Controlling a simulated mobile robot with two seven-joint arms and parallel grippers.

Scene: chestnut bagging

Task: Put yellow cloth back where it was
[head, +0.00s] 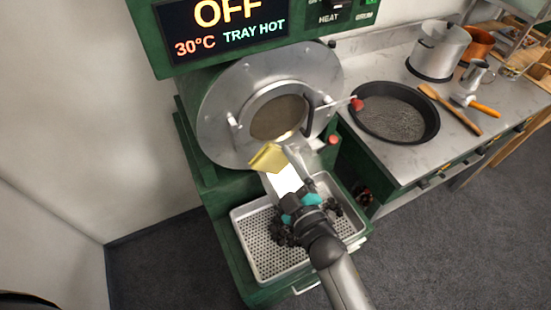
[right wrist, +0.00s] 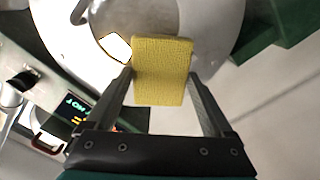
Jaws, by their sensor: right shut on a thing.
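A yellow cloth (head: 268,157) is held up in front of the round metal front of the green machine. It also shows in the right wrist view (right wrist: 162,72), flat and roughly rectangular between the fingers. My right gripper (head: 283,172) is shut on the cloth, above the perforated tray. Its fingers flank the cloth in the right wrist view (right wrist: 162,90). My left gripper is not in view.
The green machine has a round metal drum front (head: 220,115) and a display reading OFF, 30°C, TRAY HOT. A perforated tray (head: 240,215) sits below. On the right counter (head: 385,160) are a black round pan (head: 395,112), a metal pot (head: 438,50), a wooden utensil (head: 450,108) and an orange-handled tool (head: 483,109).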

